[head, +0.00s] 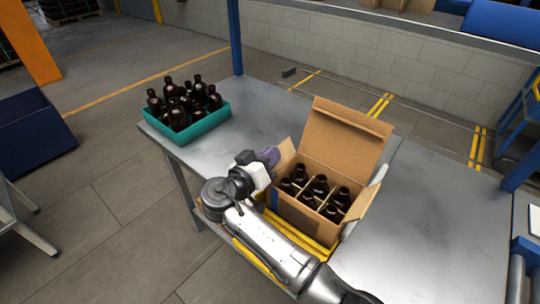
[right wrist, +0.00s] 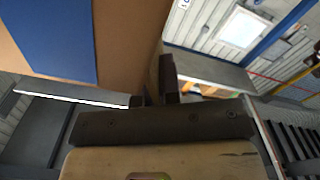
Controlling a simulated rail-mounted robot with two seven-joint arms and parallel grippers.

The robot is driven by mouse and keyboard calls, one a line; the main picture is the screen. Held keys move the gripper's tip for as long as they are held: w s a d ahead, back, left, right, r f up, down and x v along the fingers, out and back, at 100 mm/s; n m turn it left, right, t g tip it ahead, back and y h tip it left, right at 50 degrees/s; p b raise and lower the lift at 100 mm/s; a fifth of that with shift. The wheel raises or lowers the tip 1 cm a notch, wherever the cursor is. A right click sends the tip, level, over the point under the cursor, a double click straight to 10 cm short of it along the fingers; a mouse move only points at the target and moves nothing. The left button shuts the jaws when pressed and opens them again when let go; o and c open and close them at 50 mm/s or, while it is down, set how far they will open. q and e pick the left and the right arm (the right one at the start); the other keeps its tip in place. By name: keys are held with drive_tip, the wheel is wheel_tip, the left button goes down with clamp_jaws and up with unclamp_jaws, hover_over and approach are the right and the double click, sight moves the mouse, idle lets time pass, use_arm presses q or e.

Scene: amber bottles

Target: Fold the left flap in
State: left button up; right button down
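An open cardboard box (head: 291,212) stands on the grey table with several dark bottles (head: 320,186) in divided cells inside. Its large back flap (head: 345,135) stands up, leaning back. The left flap (head: 284,153) sticks up and outward at the left side, partly hidden by my right gripper. My right gripper (head: 269,156) is just outside that flap, close to it; I cannot tell if they touch. Brown cardboard with a blue patch (right wrist: 52,35) fills the upper left of the right wrist view. One dark finger (right wrist: 168,78) shows there; the opening is unclear. My left gripper is not in view.
A teal tray (head: 213,124) of several amber bottles stands on the table's left part. The box rests beside a yellow edge (head: 300,238). A blue post (head: 235,40) rises behind the table. The table (head: 450,215) is clear to the right.

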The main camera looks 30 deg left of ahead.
drive_tip(key=shift+d+m+b, duration=0.3)
drive_tip(key=shift+m+b, duration=0.35)
drive_tip(key=shift+m, duration=0.35)
drive_tip(key=shift+s+d+r+m+b, duration=0.1)
drive_tip(key=shift+d+m+b, duration=0.2)
drive_tip(key=shift+m, duration=0.4)
drive_tip(key=shift+s+d+r+m+b, duration=0.1)
drive_tip(key=shift+d+m+b, duration=0.15)
drive_tip(key=shift+m, duration=0.35)
drive_tip(key=shift+d+r+m+b, duration=0.1)
drive_tip(key=shift+d+m+b, duration=0.1)
drive_tip(key=shift+m, duration=0.4)
drive_tip(key=shift+d+m, duration=0.1)
drive_tip(key=shift+m, duration=0.3)
drive_tip(key=c, duration=1.3)
unclamp_jaws()
drive_tip(key=shift+s, duration=0.1)
